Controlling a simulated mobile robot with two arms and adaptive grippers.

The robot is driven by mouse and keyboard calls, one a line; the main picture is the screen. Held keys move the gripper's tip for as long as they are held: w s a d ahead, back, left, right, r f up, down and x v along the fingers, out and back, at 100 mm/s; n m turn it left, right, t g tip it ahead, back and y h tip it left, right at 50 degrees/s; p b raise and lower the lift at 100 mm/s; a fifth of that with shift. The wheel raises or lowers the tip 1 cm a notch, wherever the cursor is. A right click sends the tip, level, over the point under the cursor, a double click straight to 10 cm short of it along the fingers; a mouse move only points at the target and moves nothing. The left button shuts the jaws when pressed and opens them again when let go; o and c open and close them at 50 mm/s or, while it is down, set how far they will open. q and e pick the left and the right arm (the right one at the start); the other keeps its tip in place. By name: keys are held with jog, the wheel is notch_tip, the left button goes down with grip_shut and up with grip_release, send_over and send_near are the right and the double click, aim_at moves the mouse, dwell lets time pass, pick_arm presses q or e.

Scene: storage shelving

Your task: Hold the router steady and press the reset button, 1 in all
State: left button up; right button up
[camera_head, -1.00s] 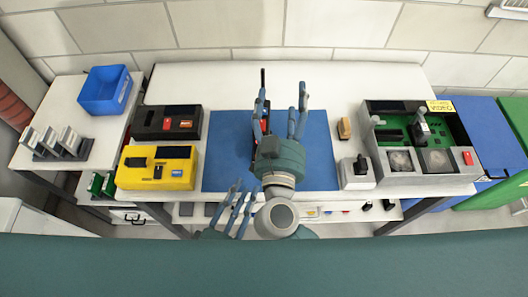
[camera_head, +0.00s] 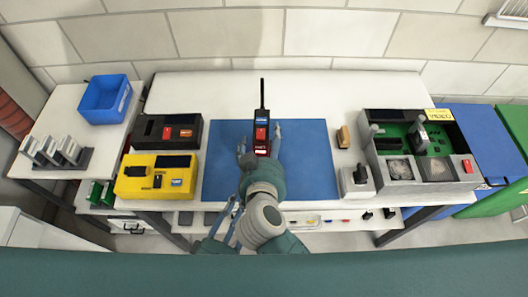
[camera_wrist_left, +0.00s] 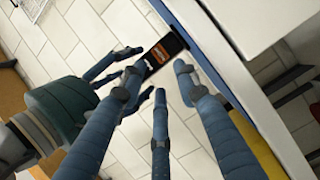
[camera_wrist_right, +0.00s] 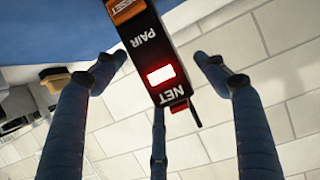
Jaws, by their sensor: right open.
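The router (camera_head: 262,132) is a black box with a thin antenna, a red-lit window and a label at its near end. In the right wrist view the router (camera_wrist_right: 148,42) shows RESET, PAIR and NET markings and a lit red window. My right gripper (camera_head: 259,142) is open, with fingers on either side of the router and visible gaps. My left gripper (camera_head: 228,215) is low in front of the table edge, open and empty. In the left wrist view the router (camera_wrist_left: 163,50) appears beyond its spread fingers, its orange label facing the camera.
A yellow device (camera_head: 157,177) and a black device (camera_head: 167,131) stand left of the blue mat (camera_head: 306,175). A blue bin (camera_head: 106,99) is at the far left. A grey box with a green board (camera_head: 400,171) and a small switch box (camera_head: 357,182) stand right.

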jog(key=shift+x, duration=1.1)
jog(key=c, duration=1.6)
pick_arm(q)
grip_shut()
